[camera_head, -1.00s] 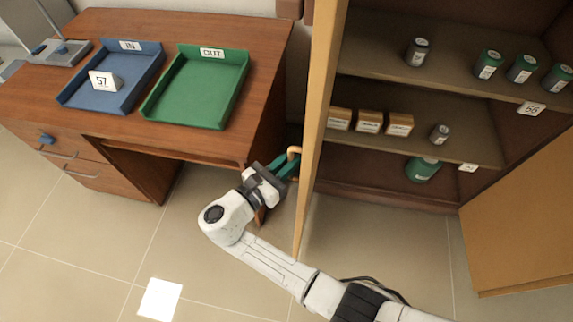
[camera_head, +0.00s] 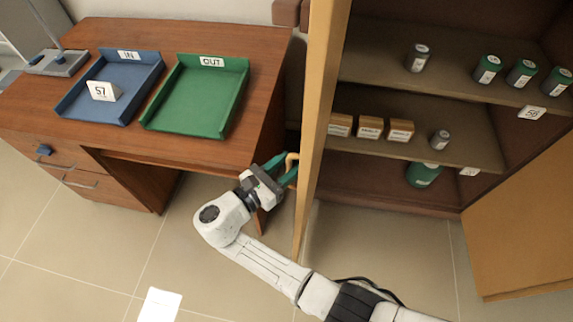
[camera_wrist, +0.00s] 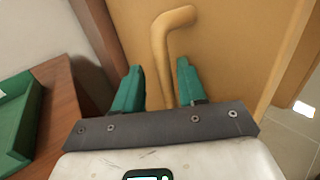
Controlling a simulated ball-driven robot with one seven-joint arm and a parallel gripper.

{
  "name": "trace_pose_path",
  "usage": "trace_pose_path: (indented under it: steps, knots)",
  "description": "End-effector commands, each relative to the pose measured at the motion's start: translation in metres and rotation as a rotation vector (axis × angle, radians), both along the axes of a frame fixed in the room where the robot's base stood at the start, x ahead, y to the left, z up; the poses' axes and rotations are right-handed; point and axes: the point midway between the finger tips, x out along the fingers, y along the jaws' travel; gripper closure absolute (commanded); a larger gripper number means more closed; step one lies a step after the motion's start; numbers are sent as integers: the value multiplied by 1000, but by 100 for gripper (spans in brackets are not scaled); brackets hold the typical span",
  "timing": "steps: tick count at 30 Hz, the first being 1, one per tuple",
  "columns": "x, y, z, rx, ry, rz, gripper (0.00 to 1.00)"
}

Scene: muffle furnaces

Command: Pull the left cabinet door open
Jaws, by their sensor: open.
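The left cabinet door (camera_head: 316,130) stands swung open, seen nearly edge-on in the head view. Its tan surface (camera_wrist: 220,40) fills the middle of the wrist view. A tan bent handle (camera_wrist: 168,50) is on the door and also shows in the head view (camera_head: 291,160). My gripper (camera_head: 278,168) is at the door's outer face, beside the desk. In the wrist view my gripper (camera_wrist: 158,82) is open, with one green finger on each side of the handle's lower part. Whether either finger touches the handle I cannot tell.
A wooden desk (camera_head: 225,43) with a blue tray (camera_head: 75,98) and a green tray (camera_head: 205,97) stands close at the left. The cabinet shelves (camera_head: 390,80) hold cans and small boxes. The right door (camera_head: 525,220) is open.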

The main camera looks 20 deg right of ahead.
Motion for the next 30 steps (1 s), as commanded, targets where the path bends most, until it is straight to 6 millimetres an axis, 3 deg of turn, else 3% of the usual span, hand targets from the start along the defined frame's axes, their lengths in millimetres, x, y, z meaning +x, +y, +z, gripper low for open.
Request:
trace_pose_path:
  steps: [8,21,30]
  knots:
    - [-2,6,-1,-1,1,3,59]
    - [-28,77,-2,-1,0,4,59]
    - [-37,100,-1,0,1,-1,59]
